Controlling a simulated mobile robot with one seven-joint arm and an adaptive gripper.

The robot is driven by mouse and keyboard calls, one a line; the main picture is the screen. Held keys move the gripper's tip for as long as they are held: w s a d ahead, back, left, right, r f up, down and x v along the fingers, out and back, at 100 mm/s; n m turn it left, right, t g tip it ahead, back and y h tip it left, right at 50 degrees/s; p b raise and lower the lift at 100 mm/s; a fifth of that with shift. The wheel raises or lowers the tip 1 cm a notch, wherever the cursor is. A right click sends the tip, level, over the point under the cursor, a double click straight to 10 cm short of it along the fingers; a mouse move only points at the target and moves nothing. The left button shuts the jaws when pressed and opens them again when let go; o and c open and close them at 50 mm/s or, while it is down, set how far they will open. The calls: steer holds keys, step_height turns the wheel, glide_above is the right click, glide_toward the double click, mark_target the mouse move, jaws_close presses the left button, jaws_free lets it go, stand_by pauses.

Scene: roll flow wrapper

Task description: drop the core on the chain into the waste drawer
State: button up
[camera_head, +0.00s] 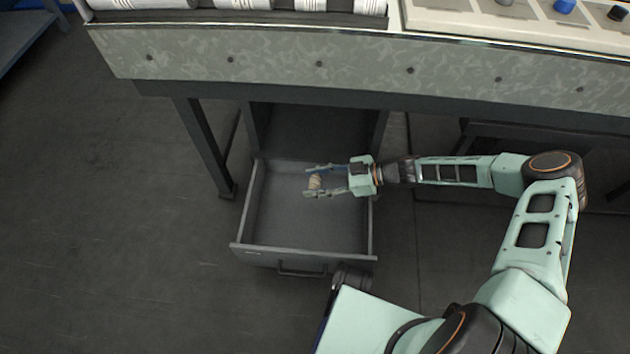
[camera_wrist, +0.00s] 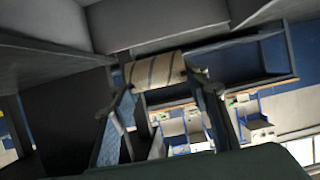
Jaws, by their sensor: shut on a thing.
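The core (camera_head: 315,182) is a small tan roll held between the fingers of my gripper (camera_head: 318,181). In the wrist view the core (camera_wrist: 155,70) shows dark slanted stripes and lies crosswise between the two fingertips (camera_wrist: 160,85). My gripper is shut on it. The grey waste drawer (camera_head: 290,236) is pulled open below the machine, and its visible floor looks empty. In the head view my gripper and the core are over the drawer's opening, towards its right side. The exact height above the drawer floor is hard to tell.
The patterned machine front (camera_head: 280,62) runs above the drawer, with white rolls (camera_head: 240,4) and a control panel (camera_head: 520,22) on top. A dark table leg (camera_head: 205,150) stands left of the drawer. The floor (camera_head: 110,230) at the left is clear.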

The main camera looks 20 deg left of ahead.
steer(key=shift+f+b, duration=1.3)
steer(key=shift+f, duration=1.25)
steer(key=o, duration=0.9)
steer(key=v, duration=1.2)
steer(key=shift+s+d, duration=0.1)
